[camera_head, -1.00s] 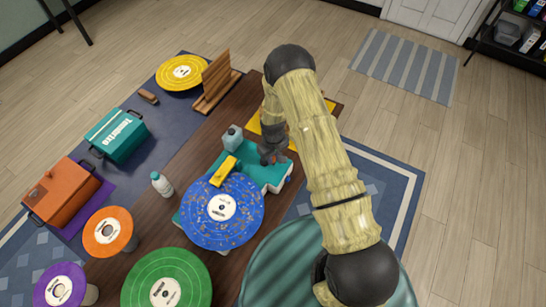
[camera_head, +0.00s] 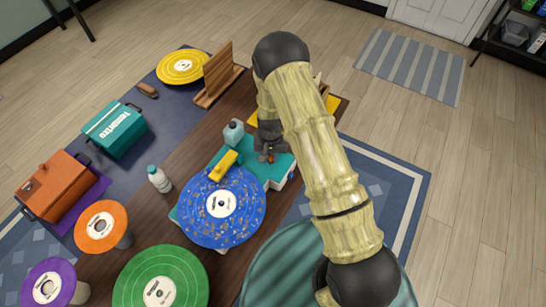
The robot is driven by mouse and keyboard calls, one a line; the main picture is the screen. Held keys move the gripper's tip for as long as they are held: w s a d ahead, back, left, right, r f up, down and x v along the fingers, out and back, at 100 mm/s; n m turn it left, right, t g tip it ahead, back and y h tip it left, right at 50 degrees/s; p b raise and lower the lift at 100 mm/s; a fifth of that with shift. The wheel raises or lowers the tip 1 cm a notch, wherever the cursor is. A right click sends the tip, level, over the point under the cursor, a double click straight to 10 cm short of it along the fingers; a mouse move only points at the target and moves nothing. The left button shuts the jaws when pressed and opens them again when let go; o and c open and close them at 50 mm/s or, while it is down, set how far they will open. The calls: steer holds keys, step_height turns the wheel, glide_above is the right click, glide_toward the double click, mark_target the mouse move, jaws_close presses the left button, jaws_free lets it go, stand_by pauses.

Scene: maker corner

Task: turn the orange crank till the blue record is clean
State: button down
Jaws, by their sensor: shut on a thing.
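The blue record (camera_head: 240,222) lies flat on the teal cleaning machine (camera_head: 277,173). Brown specks of dirt are spread over its blue face, around a white label. A yellow bar (camera_head: 222,166) reaches over the record's far edge. My gripper (camera_head: 267,156) points down at the machine's far right part. It is shut on the orange crank, of which only small orange-red bits (camera_head: 263,158) show between the dark fingers. The rest of the crank is hidden by my gripper and arm.
A grey-blue bottle (camera_head: 233,133) stands close behind the machine, and a white bottle (camera_head: 159,179) to its left. Green (camera_head: 190,280), orange (camera_head: 88,238) and purple (camera_head: 38,290) records are nearby. A wooden rack (camera_head: 222,75) stands at the back.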

steer(key=m, duration=0.2)
steer(key=a+m+b, duration=0.1)
steer(key=a+m, duration=0.1)
steer(key=m, duration=0.1)
steer(key=shift+s+m+b, duration=0.1)
steer(key=shift+m+b, duration=0.2)
steer(key=shift+b, duration=0.05)
steer(key=m, duration=0.2)
steer(key=shift+a+m, duration=0.4)
steer(key=m, duration=0.1)
steer(key=a+m, duration=0.1)
steer(key=m, duration=0.1)
steer(key=shift+w+m, duration=0.3)
steer(key=shift+w, duration=0.1)
steer(key=m, duration=0.2)
steer(key=w+a+m, duration=0.1)
steer(key=m, duration=0.1)
steer(key=shift+w, duration=0.1)
steer(key=m, duration=0.2)
steer(key=w+m+p, duration=0.1)
steer(key=shift+a+m, duration=0.15)
steer(key=shift+m, duration=0.25)
steer(key=shift+w+m, duration=0.4)
steer(key=shift+m, duration=0.8)
steer(key=c, duration=1.3)
jaws_free()
steer(key=shift+c, duration=0.2)
